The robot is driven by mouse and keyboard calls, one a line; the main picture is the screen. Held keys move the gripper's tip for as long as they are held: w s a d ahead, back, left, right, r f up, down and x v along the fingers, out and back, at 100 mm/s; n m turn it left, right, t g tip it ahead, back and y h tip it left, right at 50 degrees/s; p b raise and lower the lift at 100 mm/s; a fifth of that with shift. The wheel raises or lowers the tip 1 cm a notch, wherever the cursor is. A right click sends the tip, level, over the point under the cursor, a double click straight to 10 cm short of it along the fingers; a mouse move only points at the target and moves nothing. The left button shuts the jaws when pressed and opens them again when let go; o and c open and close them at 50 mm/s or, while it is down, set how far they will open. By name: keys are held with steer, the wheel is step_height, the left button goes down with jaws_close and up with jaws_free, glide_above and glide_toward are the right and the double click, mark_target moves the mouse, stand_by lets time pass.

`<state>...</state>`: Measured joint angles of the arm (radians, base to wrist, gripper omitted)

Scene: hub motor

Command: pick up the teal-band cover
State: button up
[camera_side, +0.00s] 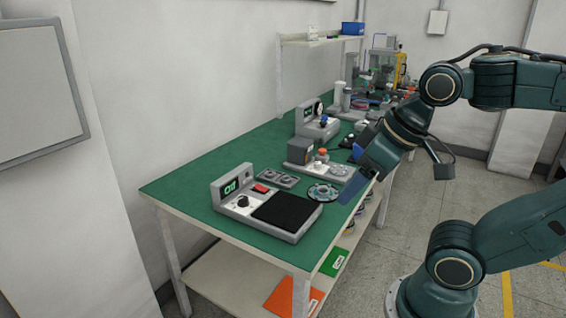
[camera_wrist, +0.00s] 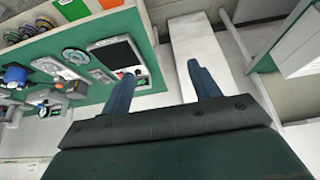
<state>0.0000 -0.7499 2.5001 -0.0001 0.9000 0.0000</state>
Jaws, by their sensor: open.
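My gripper (camera_side: 358,188) has its blue fingers apart and empty, above the table's front edge beside a round disc. In the wrist view the fingers (camera_wrist: 160,75) point at the table's edge and white structure, with nothing between them. The round disc (camera_side: 322,193) is silver with a dark, teal-looking ring and lies flat on the green table; it also shows in the wrist view (camera_wrist: 75,56). Several round covers with coloured bands (camera_side: 349,227) sit on the lower shelf, partly hidden by the table. I cannot tell which one has the teal band.
A scale-like device with a black pad (camera_side: 287,212) stands at the table's near end. A grey tray (camera_side: 277,177) and a grey fixture (camera_side: 318,168) lie behind the disc. Orange (camera_side: 293,297) and green (camera_side: 334,262) cards lie on the lower shelf.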

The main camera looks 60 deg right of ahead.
steer(key=w+d+m+g+h, duration=0.1)
steer(key=w+d+m+g, duration=0.2)
steer(key=w+d+m, duration=1.05)
steer(key=w+d+f+m+g, duration=0.1)
steer(key=w+d+f, duration=0.1)
steer(key=d+f, duration=0.3)
steer(key=w+d+f+m, duration=0.2)
steer(key=d+f, duration=0.4)
steer(key=d, duration=0.7)
steer(key=w+d+f+m+g+y, duration=0.1)
steer(key=w+d+f+m, duration=0.1)
steer(key=d+f, duration=0.4)
steer(key=d, duration=0.3)
steer(key=shift+w+f+g, duration=0.2)
steer(key=shift+w+g, duration=0.05)
steer(key=shift+g, duration=0.05)
steer(key=shift+d+f, duration=0.1)
steer(key=shift+f, duration=4.2)
